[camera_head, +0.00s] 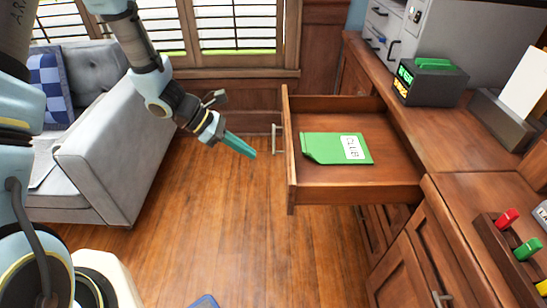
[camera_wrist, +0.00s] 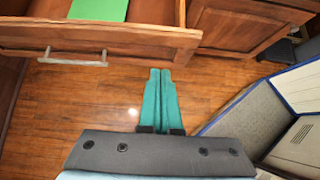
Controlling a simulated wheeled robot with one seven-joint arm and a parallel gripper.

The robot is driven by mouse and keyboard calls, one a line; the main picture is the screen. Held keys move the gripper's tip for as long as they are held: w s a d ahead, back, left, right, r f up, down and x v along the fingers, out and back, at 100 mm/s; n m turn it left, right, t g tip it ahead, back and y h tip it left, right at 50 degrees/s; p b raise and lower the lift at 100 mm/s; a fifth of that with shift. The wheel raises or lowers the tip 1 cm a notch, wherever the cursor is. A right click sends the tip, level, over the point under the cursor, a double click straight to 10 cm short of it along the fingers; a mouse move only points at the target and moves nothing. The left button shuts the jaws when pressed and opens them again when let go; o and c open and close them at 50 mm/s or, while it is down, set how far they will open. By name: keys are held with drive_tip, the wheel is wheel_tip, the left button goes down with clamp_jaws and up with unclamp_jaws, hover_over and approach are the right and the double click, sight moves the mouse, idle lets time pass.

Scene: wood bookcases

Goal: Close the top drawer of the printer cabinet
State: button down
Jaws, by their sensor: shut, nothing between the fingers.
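The top drawer (camera_head: 350,186) of the wooden printer cabinet (camera_head: 405,134) is pulled far out, with its front panel (camera_head: 291,165) facing left and a metal handle (camera_head: 276,138) on it. A green folder (camera_head: 322,147) with a white label lies inside. My gripper (camera_head: 252,154) is shut and empty, its teal fingers just left of the drawer front, apart from the handle. In the wrist view, the fingers (camera_wrist: 160,75) point toward the drawer front (camera_wrist: 110,37), past the right end of its handle (camera_wrist: 72,62). The drawer's rear part meets the cabinet.
The printer (camera_head: 450,40) stands on the cabinet at the back right. A small black box with green on top (camera_head: 430,82) sits on the cabinet top. A grey sofa (camera_head: 115,155) stands left. The wooden floor (camera_head: 200,215) between sofa and drawer is clear.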

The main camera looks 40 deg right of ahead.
drive_tip(key=s+d+f+p, duration=0.1)
drive_tip(key=s+d+f, duration=0.2)
drive_tip(key=s+d, duration=0.2)
drive_tip(key=shift+d+f, duration=0.15)
drive_tip(key=shift+d, duration=0.25)
drive_tip(key=s+d, duration=2.1)
drive_tip(key=d, duration=0.4)
drive_tip(key=shift+d, duration=0.4)
